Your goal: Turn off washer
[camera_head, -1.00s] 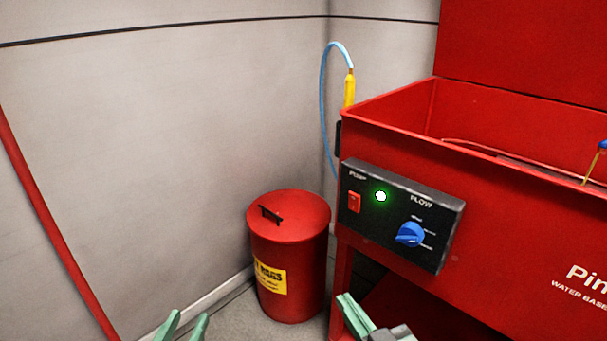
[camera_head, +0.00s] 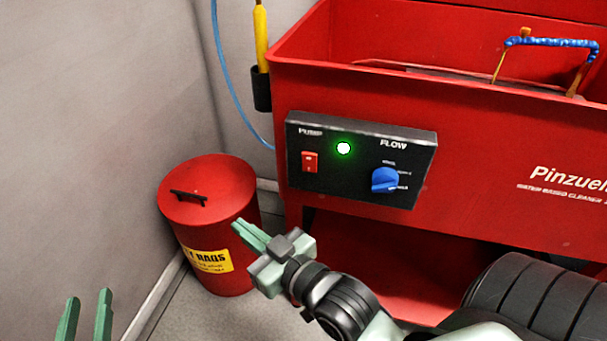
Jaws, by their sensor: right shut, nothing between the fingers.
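The red washer (camera_head: 500,170) stands at the right, with a black control panel (camera_head: 330,185) on its front. The panel carries a red pump switch (camera_head: 309,161), a lit green lamp (camera_head: 343,148) and a blue flow knob (camera_head: 386,180). My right gripper (camera_head: 240,229) is shut and empty, below and left of the panel, apart from it, in front of the rag can. My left gripper (camera_head: 88,305) is at the lower left, its two fingers spread apart with nothing between them, far from the panel.
A red lidded rag can (camera_head: 215,275) stands on the floor left of the washer. A blue-wrapped part (camera_head: 553,43) shows in the basin. Space before the panel is clear.

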